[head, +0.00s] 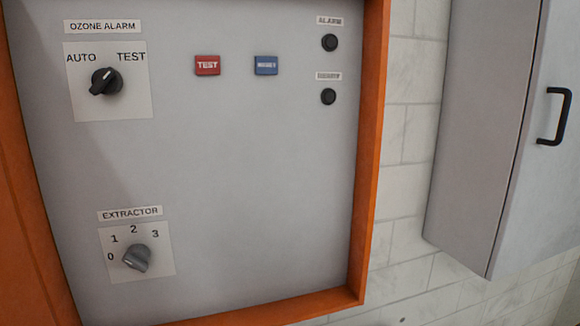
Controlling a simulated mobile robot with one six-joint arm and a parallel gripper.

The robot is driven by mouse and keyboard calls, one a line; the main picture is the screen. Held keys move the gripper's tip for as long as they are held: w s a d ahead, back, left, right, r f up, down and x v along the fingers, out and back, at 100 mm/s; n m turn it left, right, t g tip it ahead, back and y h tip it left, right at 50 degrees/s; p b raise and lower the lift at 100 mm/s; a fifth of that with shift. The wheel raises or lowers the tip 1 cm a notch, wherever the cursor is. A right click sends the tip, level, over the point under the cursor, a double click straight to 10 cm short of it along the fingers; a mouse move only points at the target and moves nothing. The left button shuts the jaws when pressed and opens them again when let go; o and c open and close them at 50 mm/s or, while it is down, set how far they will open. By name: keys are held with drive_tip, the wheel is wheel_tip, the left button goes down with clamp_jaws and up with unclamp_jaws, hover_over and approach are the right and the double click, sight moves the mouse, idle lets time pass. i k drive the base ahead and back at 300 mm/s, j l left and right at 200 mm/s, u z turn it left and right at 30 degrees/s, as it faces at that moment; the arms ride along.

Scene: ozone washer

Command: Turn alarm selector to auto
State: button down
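The alarm selector (106,82) is a black rotary knob on a white square plate (137,105) at the upper left of the grey panel in the head view. The plate reads AUTO at the upper left and TEST at the upper right, under an OZONE ALARM label (102,27). The knob's raised grip slants from lower left to upper right, its upper end towards TEST. Which end is the pointer is not clear. My gripper is not in view, and nothing covers the selector.
Below is a grey EXTRACTOR knob (137,257) marked 0 to 3. A red TEST button (207,65), a blue button (266,65) and two black round fittings (329,42) sit rightward. An orange frame (371,150) edges the panel. A grey cabinet (490,130) with black handle stands right.

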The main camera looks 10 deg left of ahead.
sight(106, 81)
drive_tip(key=u, duration=1.2)
